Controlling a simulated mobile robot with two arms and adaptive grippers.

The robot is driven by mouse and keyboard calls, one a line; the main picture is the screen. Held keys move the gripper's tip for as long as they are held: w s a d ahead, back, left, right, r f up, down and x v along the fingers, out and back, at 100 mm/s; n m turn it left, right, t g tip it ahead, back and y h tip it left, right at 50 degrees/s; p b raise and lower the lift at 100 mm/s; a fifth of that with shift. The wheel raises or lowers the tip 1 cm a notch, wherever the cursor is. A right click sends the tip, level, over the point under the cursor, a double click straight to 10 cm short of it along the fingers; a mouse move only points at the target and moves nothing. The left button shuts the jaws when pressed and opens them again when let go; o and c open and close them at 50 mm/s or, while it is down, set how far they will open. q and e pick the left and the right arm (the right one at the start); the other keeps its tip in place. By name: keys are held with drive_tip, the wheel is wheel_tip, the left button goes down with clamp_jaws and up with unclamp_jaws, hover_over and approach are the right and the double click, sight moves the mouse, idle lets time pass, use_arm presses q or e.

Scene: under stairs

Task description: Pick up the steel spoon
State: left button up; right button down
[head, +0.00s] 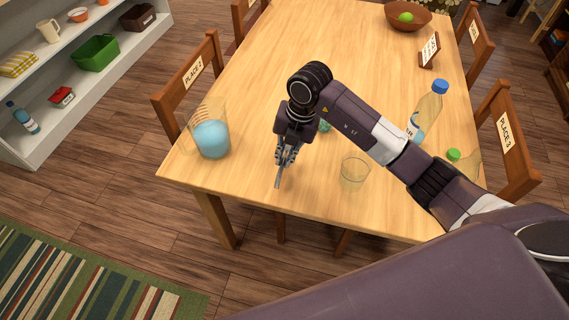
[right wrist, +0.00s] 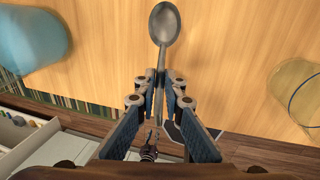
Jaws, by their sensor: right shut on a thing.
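The steel spoon (right wrist: 165,24) shows in the right wrist view with its bowl at the top and its handle running down between my fingers. My right gripper (right wrist: 161,82) is shut on the handle. In the head view the right gripper (head: 284,160) points down over the near part of the table, between the pitcher and a clear glass. A thin grey part of the spoon (head: 278,180) shows just below the fingertips. I cannot tell how far the spoon is from the tabletop.
A white shelf (head: 70,80) is at left.

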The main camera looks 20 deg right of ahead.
sight(285, 160)
wheel_tip(285, 160, up, 16)
drive_tip(key=b, duration=0.1)
drive_tip(key=shift+r, duration=0.25)
drive_tip(key=c, duration=2.6)
unclamp_jaws()
clamp_jaws()
